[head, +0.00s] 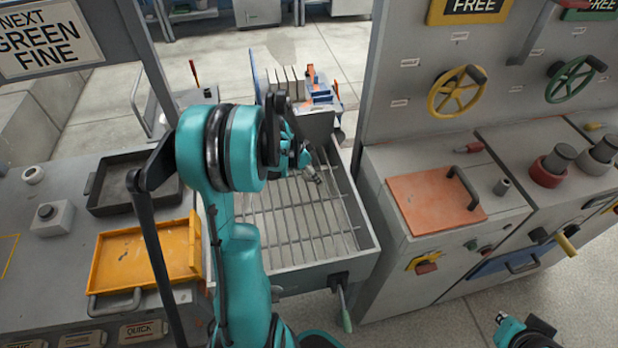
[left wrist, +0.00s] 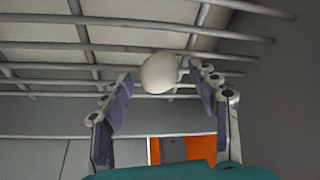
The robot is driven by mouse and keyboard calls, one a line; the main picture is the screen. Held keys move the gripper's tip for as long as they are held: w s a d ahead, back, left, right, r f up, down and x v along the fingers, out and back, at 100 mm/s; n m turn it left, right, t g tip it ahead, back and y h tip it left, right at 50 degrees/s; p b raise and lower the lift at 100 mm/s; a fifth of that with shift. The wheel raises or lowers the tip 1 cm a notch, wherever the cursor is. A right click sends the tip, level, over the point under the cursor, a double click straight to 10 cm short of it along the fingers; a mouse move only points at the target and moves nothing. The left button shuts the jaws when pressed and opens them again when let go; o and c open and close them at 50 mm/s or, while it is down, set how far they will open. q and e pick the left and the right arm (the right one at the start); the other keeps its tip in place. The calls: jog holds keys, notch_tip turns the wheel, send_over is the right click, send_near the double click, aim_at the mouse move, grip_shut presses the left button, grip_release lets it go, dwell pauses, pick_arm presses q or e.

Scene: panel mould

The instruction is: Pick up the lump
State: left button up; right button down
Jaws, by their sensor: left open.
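The lump (left wrist: 159,73) is a pale, rounded piece in the left wrist view, in front of the grey bars. I cannot make it out in the head view. My left gripper (left wrist: 161,77) is open, with one finger on each side of the lump and visible gaps to it. In the head view my left arm reaches over the barred grey bin (head: 347,215), and the arm largely hides that gripper. My right gripper (head: 507,324) is low at the right, far from the bin; its finger state is unclear.
The bin's grey walls and metal bars (left wrist: 60,46) are close around my left gripper. An orange tray (head: 140,258) and a dark tray (head: 120,205) lie on the left bench. A cabinet with a reddish lid (head: 425,205) stands right of the bin.

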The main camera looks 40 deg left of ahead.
pick_arm(q)
jog(key=shift+r, duration=0.1)
jog(key=c, duration=1.3)
